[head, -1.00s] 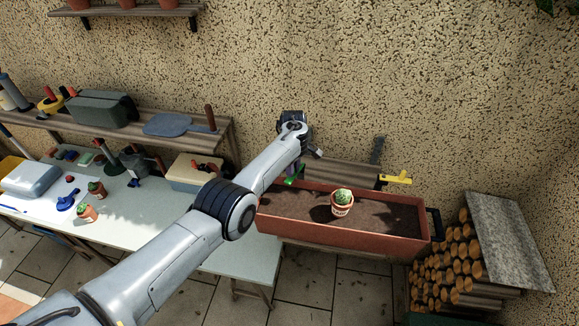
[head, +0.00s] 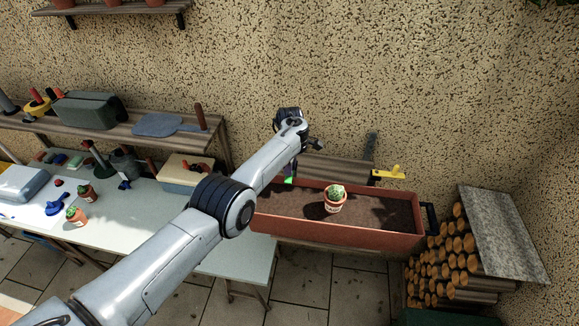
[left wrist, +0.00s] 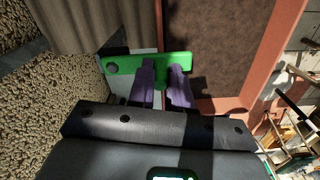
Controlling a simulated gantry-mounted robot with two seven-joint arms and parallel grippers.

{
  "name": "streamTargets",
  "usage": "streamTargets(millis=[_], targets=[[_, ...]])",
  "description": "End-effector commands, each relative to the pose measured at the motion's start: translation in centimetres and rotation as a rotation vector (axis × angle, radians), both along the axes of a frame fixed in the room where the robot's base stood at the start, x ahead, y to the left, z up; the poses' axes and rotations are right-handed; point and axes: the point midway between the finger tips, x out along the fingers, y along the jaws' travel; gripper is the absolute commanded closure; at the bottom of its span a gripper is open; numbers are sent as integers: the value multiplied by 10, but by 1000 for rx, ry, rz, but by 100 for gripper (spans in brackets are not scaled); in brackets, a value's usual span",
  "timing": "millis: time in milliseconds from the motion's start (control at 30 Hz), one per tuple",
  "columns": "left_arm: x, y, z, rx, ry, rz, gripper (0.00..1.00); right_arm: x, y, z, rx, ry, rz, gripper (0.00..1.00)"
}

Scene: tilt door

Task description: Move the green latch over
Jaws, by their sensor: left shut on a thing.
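The green latch (left wrist: 135,64) is a flat bar with a round bolt at its left end in the left wrist view. It lies across the corner by the planter's end. In the head view only a small bit of the green latch (head: 288,180) shows below my wrist. My left gripper (left wrist: 162,80) has purple fingers, shut on the latch's short middle tab. In the head view the left gripper (head: 290,168) is mostly hidden by my own arm. My right gripper is in neither view.
A terracotta planter (head: 390,235) with soil holds a small potted cactus (head: 335,199). A wooden panel (head: 335,171) lies behind it, with a yellow latch (head: 388,174) at its right end. The workbench (head: 150,232) is at left, stacked logs (head: 460,255) at right.

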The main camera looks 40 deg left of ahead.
Motion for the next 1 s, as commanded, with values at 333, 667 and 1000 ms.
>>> streamTargets(millis=[333, 667, 1000], targets=[[0, 0, -1, 1, 0, -1, 55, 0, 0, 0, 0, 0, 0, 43], [0, 0, 6, 1, -1, -1, 55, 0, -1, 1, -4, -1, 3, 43], [1, 0, 57, 2, -3, -1, 55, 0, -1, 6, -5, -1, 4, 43]])
